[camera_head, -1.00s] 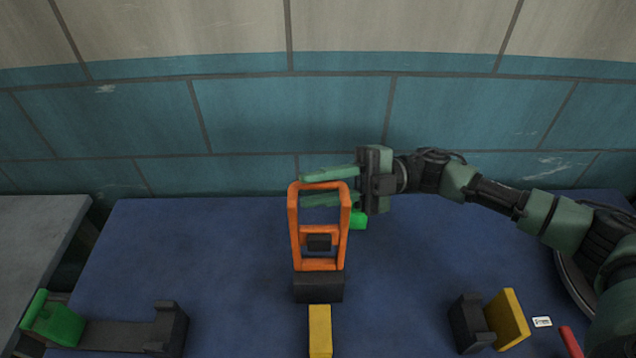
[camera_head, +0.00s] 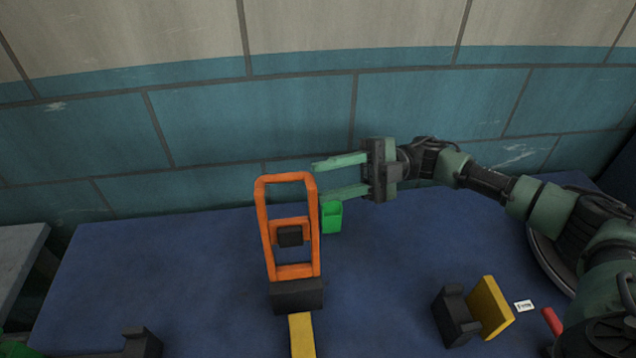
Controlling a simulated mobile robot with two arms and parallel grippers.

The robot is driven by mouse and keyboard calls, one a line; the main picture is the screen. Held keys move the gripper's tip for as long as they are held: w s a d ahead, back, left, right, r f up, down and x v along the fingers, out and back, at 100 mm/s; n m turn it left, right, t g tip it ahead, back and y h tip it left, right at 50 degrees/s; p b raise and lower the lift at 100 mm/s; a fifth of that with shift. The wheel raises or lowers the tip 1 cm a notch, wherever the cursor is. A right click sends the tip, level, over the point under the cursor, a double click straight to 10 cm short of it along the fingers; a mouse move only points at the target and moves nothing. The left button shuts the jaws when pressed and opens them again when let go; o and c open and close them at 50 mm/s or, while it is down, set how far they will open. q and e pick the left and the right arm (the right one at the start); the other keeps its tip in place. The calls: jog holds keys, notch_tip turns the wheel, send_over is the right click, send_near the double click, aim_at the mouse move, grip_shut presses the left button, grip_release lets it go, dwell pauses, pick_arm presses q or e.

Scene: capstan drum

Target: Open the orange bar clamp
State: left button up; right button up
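The orange bar clamp (camera_head: 262,222) stands on the blue table, left of centre in the head view. It shows as an upright orange frame with a small orange inner loop and a dark block inside. A dark block (camera_head: 297,296) lies at its foot. My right gripper (camera_head: 321,180) is open and empty. Its two green fingers point left, with their tips beside the upper right side of the orange frame; I cannot tell whether they touch it.
A green block (camera_head: 332,218) is just right of the frame. A yellow bar (camera_head: 302,336) lies in front. A yellow-and-dark piece (camera_head: 490,308) and a red piece (camera_head: 552,321) are at right. A dark piece (camera_head: 143,342) is at lower left. The tiled wall (camera_head: 250,115) stands behind.

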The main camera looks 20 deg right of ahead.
jog(key=shift+d, duration=0.1)
jog(key=s+f+b+v, duration=0.1)
jog(key=b+v, duration=0.5)
jog(key=v, duration=0.3)
jog(key=shift+d, duration=0.35)
dwell(0.4)
jog(key=shift+f, duration=0.1)
dwell(0.6)
